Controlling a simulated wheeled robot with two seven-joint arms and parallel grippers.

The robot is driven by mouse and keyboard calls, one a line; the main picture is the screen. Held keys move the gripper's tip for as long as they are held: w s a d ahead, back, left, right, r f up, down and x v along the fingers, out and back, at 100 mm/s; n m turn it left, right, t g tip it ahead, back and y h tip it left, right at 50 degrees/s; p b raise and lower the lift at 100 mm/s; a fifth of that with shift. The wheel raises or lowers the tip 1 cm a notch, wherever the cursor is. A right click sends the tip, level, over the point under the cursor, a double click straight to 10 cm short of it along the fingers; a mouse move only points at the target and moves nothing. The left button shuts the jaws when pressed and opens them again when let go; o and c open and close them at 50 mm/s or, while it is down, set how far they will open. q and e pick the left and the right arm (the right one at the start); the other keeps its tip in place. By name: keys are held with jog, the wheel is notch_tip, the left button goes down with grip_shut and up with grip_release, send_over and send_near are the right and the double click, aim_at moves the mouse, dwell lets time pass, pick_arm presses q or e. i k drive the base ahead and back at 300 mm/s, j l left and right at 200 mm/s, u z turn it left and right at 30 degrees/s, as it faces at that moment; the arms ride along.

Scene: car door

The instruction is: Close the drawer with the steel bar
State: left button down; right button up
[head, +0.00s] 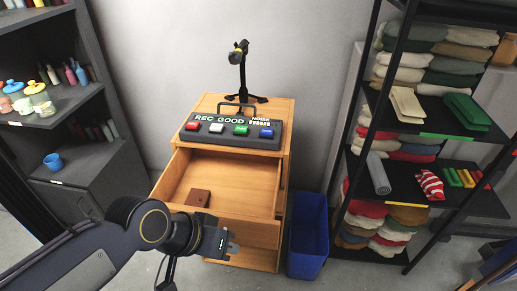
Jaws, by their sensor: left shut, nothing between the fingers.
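The wooden cabinet (284,140) has its upper drawer (232,178) pulled out toward me. A small brown wallet-like item (199,197) lies in it near the front left, and the rest of its visible floor is bare. I cannot make out a steel bar in or on the drawer. My left gripper (231,246) is shut and empty, in front of the drawer's front panel (262,233) and overlapping it in the head view. I cannot tell whether it touches the panel. My left arm hides the drawer's front left corner. My right gripper is not in view.
On the cabinet top are a dark panel (273,144) with coloured buttons and a black stand (243,75). A blue bin (308,240) stands close on the cabinet's right. Shelving (428,165) with folded cloth is on the right, and a grey shelf unit (85,95) on the left.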

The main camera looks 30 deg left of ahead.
aim_at(244, 188)
jog(key=u, duration=1.6)
jog(key=i+l+u, duration=0.15)
jog(key=l, duration=0.25)
jog(key=l+u, duration=0.1)
jog(key=l, duration=0.25)
